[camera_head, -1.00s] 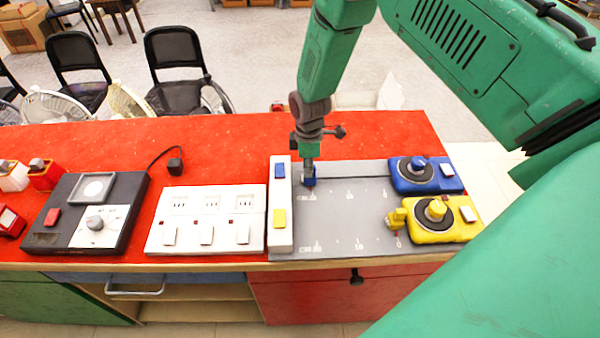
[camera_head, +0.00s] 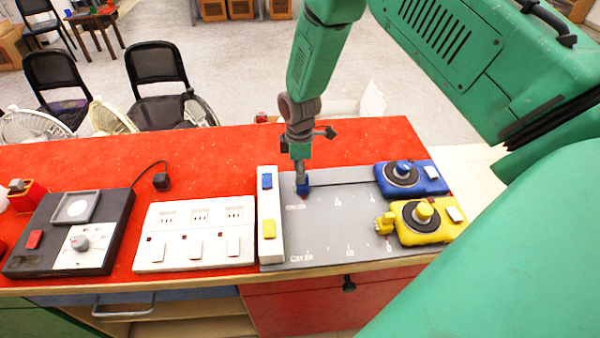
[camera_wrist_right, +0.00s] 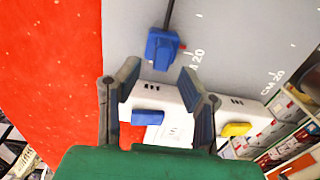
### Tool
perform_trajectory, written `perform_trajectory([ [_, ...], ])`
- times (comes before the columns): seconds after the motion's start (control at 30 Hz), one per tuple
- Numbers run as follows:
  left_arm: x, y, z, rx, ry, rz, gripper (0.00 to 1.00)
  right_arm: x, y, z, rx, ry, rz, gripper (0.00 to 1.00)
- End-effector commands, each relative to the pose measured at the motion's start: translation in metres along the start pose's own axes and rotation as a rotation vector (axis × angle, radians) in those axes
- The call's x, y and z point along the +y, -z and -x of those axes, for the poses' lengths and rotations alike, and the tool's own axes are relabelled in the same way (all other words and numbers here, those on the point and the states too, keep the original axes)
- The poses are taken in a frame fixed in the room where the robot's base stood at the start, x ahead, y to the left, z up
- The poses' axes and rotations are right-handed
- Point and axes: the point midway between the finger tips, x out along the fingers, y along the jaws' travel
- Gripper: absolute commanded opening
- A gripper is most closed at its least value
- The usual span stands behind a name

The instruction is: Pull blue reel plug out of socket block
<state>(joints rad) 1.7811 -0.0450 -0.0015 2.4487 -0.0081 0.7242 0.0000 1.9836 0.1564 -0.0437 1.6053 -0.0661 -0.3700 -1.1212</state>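The blue plug (camera_head: 303,188) is on the grey board, just right of the white socket block (camera_head: 269,240). The block has a blue switch and a yellow switch. My right gripper (camera_head: 300,168) points down at the plug. In the right wrist view my right gripper (camera_wrist_right: 158,69) is open, and the blue plug (camera_wrist_right: 162,48) shows just beyond its fingertips, not gripped. A dark cord runs up from it. A gap shows between plug and block (camera_wrist_right: 160,94), and slots show in the block's face. The blue reel (camera_head: 402,174) stands at the board's far right. My left gripper is not in view.
The yellow reel (camera_head: 424,216) sits in front of the blue one, with a yellow plug (camera_head: 384,223) at its left. A white switched socket panel (camera_head: 197,240) and a black device (camera_head: 70,235) stand left on the red bench. Red bench top behind is mostly clear.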

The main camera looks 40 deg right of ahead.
Motion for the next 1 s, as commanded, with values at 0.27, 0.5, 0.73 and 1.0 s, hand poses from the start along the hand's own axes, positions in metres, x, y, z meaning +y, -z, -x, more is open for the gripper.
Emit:
perform_trajectory([
  [0.27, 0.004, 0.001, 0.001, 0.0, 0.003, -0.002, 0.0, 0.007, -0.008, 0.058, 0.009, 0.004, -0.004, 0.34],
  [0.5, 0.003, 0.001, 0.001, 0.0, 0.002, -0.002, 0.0, 0.007, -0.009, 0.087, 0.007, 0.007, -0.003, 0.34],
  [0.73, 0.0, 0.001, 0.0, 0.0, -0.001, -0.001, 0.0, 0.006, -0.006, 0.092, 0.004, 0.006, -0.003, 0.34],
  [1.0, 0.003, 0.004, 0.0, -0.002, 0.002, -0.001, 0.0, 0.007, -0.009, 0.091, 0.006, 0.008, -0.003, 0.34],
])
